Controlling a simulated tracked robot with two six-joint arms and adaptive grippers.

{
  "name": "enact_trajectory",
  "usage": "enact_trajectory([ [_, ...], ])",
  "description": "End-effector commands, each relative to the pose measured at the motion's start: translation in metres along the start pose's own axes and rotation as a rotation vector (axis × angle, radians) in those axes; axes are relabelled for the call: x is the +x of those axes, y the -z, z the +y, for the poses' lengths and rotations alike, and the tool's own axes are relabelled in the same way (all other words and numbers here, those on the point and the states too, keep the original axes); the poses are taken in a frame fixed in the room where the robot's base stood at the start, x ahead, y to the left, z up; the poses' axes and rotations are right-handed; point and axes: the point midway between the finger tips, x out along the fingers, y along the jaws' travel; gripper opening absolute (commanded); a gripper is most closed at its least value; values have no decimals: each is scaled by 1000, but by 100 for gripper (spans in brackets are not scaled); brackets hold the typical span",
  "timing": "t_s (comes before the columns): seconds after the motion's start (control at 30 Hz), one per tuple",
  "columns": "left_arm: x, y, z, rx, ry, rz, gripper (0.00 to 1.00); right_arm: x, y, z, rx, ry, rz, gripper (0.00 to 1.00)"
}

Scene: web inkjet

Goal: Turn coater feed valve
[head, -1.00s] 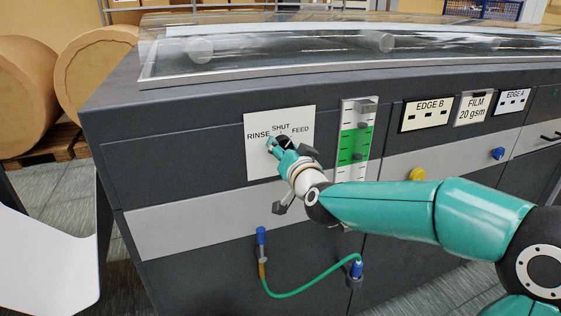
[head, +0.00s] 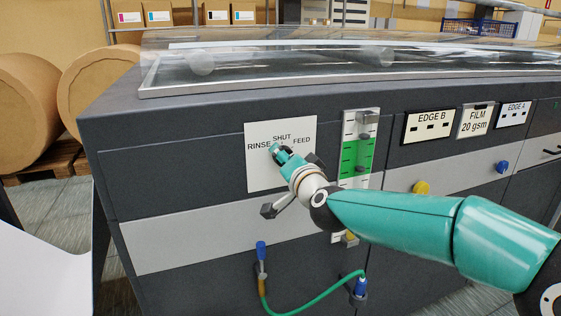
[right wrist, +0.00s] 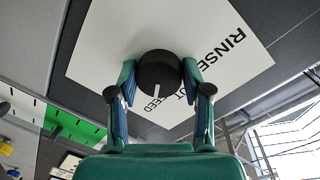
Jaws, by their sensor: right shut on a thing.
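The valve knob (right wrist: 158,70) is round and black with a white line on its edge. It sits on a white label plate (head: 263,175) reading RINSE, SHUT and FEED. In the right wrist view the white line points down toward the FEED lettering. My right gripper (right wrist: 160,92) is shut on the knob, one finger on each side of it. In the head view my right gripper (head: 283,151) is in front of the plate and hides most of the knob. My left gripper is not in view.
A level gauge (head: 357,158) with a green band is right of the plate. Yellow (head: 421,188) and blue (head: 502,167) knobs stick out farther right. A green hose (head: 312,306) hangs below. A clear cover (head: 330,62) lies on top of the machine.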

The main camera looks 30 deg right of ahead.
Motion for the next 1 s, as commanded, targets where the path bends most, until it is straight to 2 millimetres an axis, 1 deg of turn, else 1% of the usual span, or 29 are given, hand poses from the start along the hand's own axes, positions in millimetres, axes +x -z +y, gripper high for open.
enact_trajectory([
  [0.1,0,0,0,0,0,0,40,0,0,-1,2,1,1,14],
  [0.13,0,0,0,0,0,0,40,0,0,-1,2,1,1,52],
  [0.27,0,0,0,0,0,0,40,0,0,0,1,1,1,74],
  [0.57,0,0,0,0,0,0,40,0,1,0,0,0,2,74],
  [0.67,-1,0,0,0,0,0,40,-4,1,0,1,0,2,74],
  [0.77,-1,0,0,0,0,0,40,-14,1,0,1,1,3,74],
  [0.83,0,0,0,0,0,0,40,-24,1,0,1,1,2,74],
  [1.0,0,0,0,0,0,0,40,-58,1,-1,2,3,2,74],
])
